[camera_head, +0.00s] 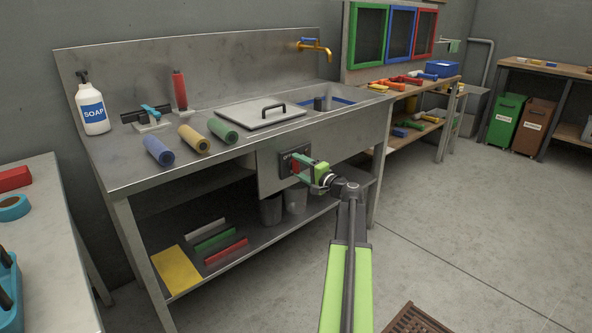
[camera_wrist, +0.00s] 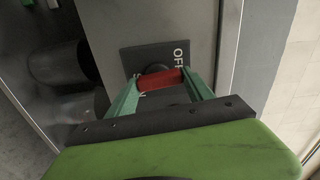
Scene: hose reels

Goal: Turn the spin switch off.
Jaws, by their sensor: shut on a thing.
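The spin switch is a red handle (camera_wrist: 160,80) on a dark plate (camera_wrist: 139,57) fixed to the front panel of the metal sink bench (camera_head: 262,172). The word OFF shows on the plate in the wrist view, at its upper right; other lettering is partly hidden by my fingers and the handle. My gripper (camera_head: 304,166) is at the switch, with one green finger on each end of the red handle, shut on it. In the wrist view the handle lies nearly level across the picture. Which mark it points to I cannot tell.
On the bench stand a soap bottle (camera_head: 92,108), a red bottle (camera_head: 180,91), several coloured rolls (camera_head: 195,139) and a lid with a black handle (camera_head: 262,112). Buckets (camera_head: 271,209) stand on the shelf below the switch. The floor to the right is open, with a brown grate (camera_head: 415,320) near me.

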